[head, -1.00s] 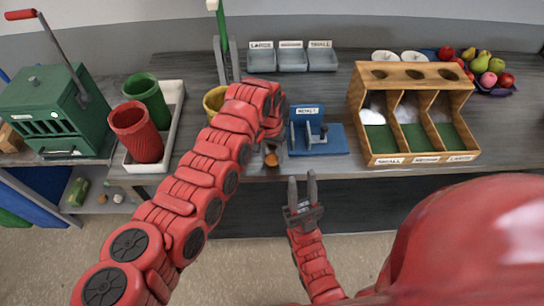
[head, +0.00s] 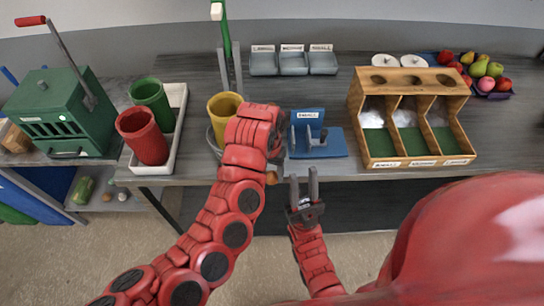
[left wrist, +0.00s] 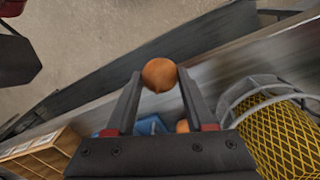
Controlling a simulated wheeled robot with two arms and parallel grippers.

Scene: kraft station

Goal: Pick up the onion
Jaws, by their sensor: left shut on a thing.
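A round orange-brown onion (left wrist: 159,75) sits between the fingertips of my left gripper (left wrist: 158,80) in the left wrist view, and the fingers are shut on it. A second, partly hidden round orange thing (left wrist: 182,126) shows beyond the fingers. In the head view my left arm hides most of its gripper. A small orange-brown patch (head: 271,178) shows beside that arm at the table's front edge; I cannot tell which of the two it is. My right gripper (head: 303,175) is open and empty in front of the table edge.
A yellow cup (head: 224,104) stands left of my left gripper; a blue press-like device (head: 325,147) is to the right. A wooden sorting box (head: 409,78), red cup (head: 143,135), green cup (head: 151,98) and green machine (head: 60,115) stand on the table (head: 210,75).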

